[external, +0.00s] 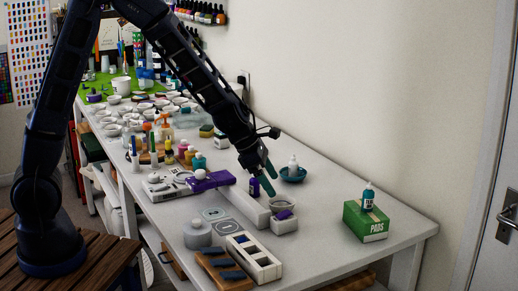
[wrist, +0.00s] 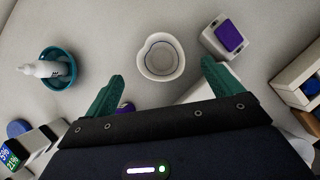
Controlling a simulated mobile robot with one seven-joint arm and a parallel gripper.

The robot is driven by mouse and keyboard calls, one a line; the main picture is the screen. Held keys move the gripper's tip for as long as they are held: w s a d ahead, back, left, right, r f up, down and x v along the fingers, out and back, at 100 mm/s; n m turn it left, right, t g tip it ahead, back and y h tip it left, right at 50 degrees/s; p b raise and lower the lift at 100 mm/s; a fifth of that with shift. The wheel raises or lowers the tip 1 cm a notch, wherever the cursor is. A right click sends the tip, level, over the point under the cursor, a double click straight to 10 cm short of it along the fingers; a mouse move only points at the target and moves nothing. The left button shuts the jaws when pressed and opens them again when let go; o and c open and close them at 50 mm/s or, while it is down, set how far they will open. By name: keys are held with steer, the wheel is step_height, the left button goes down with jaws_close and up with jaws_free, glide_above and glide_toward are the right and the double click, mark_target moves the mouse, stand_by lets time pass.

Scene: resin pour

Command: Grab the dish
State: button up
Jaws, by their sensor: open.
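A small round white dish (wrist: 150,68) with a slight pouring lip stands upright on the table in the wrist view, centred between my fingertips in the picture and apart from both. It also shows in the external view (external: 280,204), just beyond my fingers. My gripper (external: 268,179) is open and empty, pointing down above the table; in the wrist view its two green fingers (wrist: 161,66) are spread wide. A teal bowl (wrist: 69,78) holding a white bottle (wrist: 45,69) stands left of the dish in the wrist view.
A white box with a purple pad (external: 284,222) stands close beside the dish. A purple bottle (external: 254,187) is next to my fingers. The table between teal bowl and PADS box is clear.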

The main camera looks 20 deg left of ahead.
mark_target(282, 201)
steer(key=shift+x, duration=3.8)
steer(key=shift+s+a, duration=0.1)
steer(key=shift+a, duration=0.05)
steer(key=shift+c, duration=0.4)
steer(key=c, duration=0.9)
